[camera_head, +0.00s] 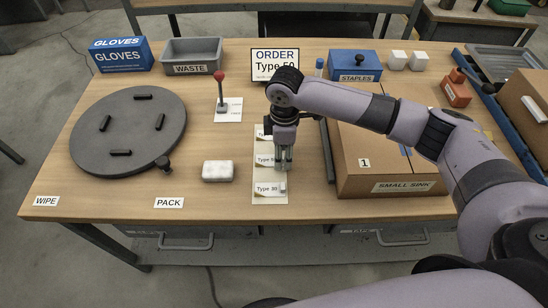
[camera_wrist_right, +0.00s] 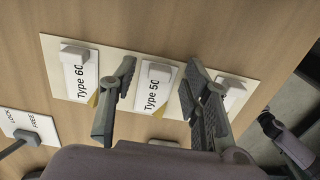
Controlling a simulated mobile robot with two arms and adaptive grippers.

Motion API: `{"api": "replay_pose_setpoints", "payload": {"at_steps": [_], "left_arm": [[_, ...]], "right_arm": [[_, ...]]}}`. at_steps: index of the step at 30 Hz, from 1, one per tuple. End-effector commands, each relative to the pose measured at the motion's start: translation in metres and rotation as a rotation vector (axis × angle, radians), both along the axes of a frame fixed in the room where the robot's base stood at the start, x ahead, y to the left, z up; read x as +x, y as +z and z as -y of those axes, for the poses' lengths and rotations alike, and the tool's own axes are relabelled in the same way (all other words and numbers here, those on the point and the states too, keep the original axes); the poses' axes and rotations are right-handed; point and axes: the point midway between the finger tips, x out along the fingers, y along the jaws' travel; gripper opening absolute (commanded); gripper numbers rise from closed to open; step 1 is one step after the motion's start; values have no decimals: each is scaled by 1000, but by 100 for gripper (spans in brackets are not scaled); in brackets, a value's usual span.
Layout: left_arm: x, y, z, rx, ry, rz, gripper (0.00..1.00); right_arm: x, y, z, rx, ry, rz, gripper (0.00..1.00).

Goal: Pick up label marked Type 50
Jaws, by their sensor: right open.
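The label marked Type 50 (camera_wrist_right: 154,88) is a white tag with a grey raised block, lying on a white strip (camera_wrist_right: 112,68) in the right wrist view. My right gripper (camera_wrist_right: 162,68) is open, with its fingers on either side of this label. I cannot tell whether they touch it. In the head view my right gripper (camera_head: 283,163) points down over the strip's right side and partly hides the middle label (camera_head: 264,160). The Type 60 label (camera_wrist_right: 80,75) is to the left in the wrist view; the Type 80 label (camera_head: 268,188) is nearest the front edge. My left gripper is out of view.
The order sign (camera_head: 274,63) reads Type 5-something, partly hidden by my arm. A cardboard box (camera_head: 375,165) stands close to the right, a white block (camera_head: 217,171) to the left. A red-knobbed lever (camera_head: 220,92) and dark turntable (camera_head: 125,130) are farther left.

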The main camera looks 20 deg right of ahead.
Motion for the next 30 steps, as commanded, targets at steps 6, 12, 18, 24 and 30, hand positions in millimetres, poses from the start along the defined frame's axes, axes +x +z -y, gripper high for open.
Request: {"api": "replay_pose_setpoints", "payload": {"at_steps": [6,12,18,24,30], "left_arm": [[0,0,0,0,1,0,0],[0,0,0,0,1,0,0],[-1,0,0,0,1,-1,0],[-1,0,0,0,0,-2,0],[-1,0,0,0,0,-2,0]], "right_arm": [[0,-7,0,0,1,0,43],[0,-6,0,0,1,0,37],[0,-6,0,0,1,0,23],[0,-6,0,0,1,0,10],[0,-6,0,0,1,0,5]]}}
